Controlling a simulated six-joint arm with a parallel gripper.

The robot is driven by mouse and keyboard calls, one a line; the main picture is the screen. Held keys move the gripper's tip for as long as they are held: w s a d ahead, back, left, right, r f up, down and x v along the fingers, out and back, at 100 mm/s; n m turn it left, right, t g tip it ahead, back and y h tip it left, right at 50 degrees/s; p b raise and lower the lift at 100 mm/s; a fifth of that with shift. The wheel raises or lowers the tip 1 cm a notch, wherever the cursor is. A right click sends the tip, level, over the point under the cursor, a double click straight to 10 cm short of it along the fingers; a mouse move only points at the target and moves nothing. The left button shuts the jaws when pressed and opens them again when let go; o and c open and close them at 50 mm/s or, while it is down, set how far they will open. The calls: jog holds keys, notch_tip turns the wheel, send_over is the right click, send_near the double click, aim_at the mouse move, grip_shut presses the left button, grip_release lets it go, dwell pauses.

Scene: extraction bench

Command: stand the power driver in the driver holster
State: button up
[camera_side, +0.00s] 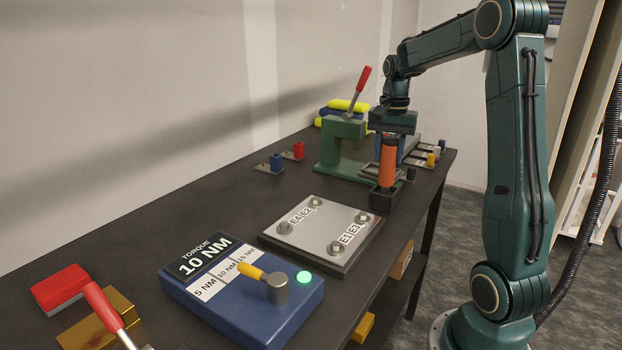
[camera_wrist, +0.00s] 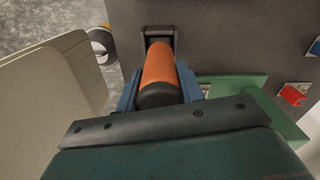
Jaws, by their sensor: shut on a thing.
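The power driver (camera_side: 387,166) is orange with a black end and stands upright at the far right part of the bench. My gripper (camera_side: 389,140) is shut on its upper part from above. In the wrist view the orange driver (camera_wrist: 160,72) lies between the blue fingers of my gripper (camera_wrist: 158,90). The driver holster (camera_side: 383,200) is a dark square socket directly under the driver. It also shows in the wrist view (camera_wrist: 161,33) beyond the driver's far end. The driver's lower end is at or in the holster's mouth; how deep I cannot tell.
A green press (camera_side: 333,150) with a red-handled lever stands just left of the holster. A metal plate (camera_side: 320,229) with labelled bolts E1 to E4 lies in front. A blue torque unit (camera_side: 245,290) reading 10 NM shows a green light. The bench's right edge is close to the holster.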

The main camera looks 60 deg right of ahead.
jog(key=shift+f, duration=0.3)
jog(key=o, duration=1)
notch_tip(320, 180, up, 12)
jog(key=shift+r, duration=0.1)
dwell(0.3)
dwell(0.4)
